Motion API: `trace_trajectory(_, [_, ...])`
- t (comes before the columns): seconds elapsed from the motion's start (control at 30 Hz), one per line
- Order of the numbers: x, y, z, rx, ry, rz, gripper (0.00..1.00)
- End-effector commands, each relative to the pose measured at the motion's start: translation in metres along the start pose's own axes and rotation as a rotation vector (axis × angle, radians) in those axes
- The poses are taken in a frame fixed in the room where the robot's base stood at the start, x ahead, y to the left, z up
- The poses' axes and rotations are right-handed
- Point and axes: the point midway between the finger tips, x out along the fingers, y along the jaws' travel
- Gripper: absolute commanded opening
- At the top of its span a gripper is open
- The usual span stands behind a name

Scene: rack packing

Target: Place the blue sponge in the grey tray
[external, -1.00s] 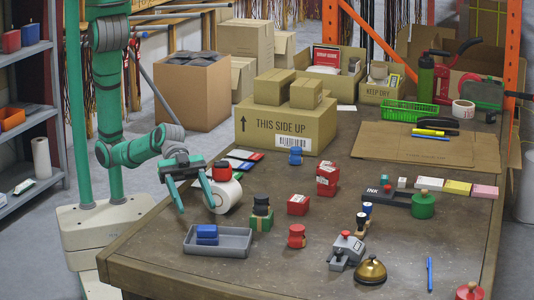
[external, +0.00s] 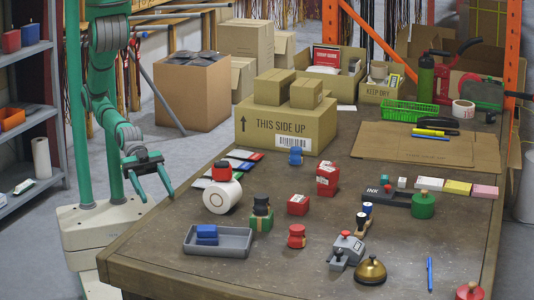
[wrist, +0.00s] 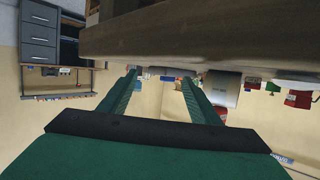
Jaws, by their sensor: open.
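The grey tray (external: 246,240) lies on the near left part of the table. Blue blocks (external: 207,233), seemingly the blue sponge in two stacked pieces, sit inside its left half; whether they are one or two pieces is hard to tell. My gripper (external: 156,197) is open and empty, off the table's left edge, up and to the left of the tray and apart from it. In the wrist view my open fingers (wrist: 158,76) have nothing between them. The tray and the blue blocks cannot be made out there.
A black-topped stamp on a green block (external: 261,213) and a red stamp (external: 296,236) stand to the right. The table's left edge lies between my gripper and these things.

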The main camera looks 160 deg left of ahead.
Motion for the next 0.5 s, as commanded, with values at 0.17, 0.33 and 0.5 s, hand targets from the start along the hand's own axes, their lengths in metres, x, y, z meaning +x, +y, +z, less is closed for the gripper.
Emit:
trace_trajectory(0.17, [-0.057,0.019,0.009,0.003,0.024,0.021,0.57])
trace_trajectory(0.33, [-0.105,0.036,0.004,-0.003,0.059,0.051,0.57])
trace_trajectory(0.5, [-0.134,0.046,-0.003,-0.009,0.085,0.076,0.57])
